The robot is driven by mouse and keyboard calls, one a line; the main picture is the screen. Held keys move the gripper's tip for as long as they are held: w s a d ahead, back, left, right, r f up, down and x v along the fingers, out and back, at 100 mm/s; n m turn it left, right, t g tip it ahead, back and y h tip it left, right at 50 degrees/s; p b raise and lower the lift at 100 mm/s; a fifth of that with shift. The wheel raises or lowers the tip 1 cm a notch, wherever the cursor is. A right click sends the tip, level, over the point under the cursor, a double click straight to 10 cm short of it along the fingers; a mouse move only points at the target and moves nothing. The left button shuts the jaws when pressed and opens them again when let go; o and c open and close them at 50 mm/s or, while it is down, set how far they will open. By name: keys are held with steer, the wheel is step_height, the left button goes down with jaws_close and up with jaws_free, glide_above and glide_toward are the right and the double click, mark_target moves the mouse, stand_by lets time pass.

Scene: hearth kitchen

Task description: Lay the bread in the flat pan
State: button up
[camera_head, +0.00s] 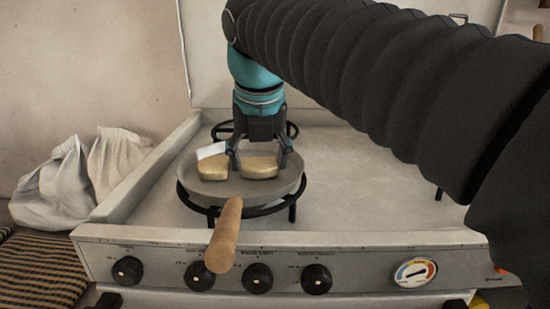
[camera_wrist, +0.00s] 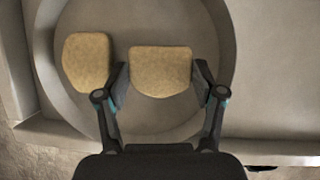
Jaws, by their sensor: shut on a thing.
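The flat pan (camera_head: 290,183) is grey with a wooden handle (camera_head: 227,232) pointing to the front. It stands on the stove's left burner, and its curved wall also shows in the wrist view (camera_wrist: 50,62). Two pieces of bread are at the pan. My gripper (camera_head: 261,160) is shut on the right piece of bread (camera_head: 259,168), one finger on each side of it, in or just over the pan; I cannot tell whether it touches the bottom. The left piece of bread (camera_head: 212,171) lies in the pan beside the left finger. Both pieces show in the wrist view, the held one (camera_wrist: 161,72) between the fingers and the other (camera_wrist: 88,62) to the left.
A white patch (camera_head: 211,150) shows at the left bread's back edge. The black burner ring (camera_head: 250,211) surrounds the pan's base. The stove top (camera_head: 360,190) is clear to the right. Cloth sacks (camera_head: 55,185) stand left of the stove. Knobs (camera_head: 257,279) line the front.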

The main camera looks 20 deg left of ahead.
steer(key=shift+f, duration=0.1)
steer(key=o, duration=0.7)
steer(key=shift+c, duration=0.2)
steer(key=p+v, duration=0.3)
steer(key=v, duration=0.9)
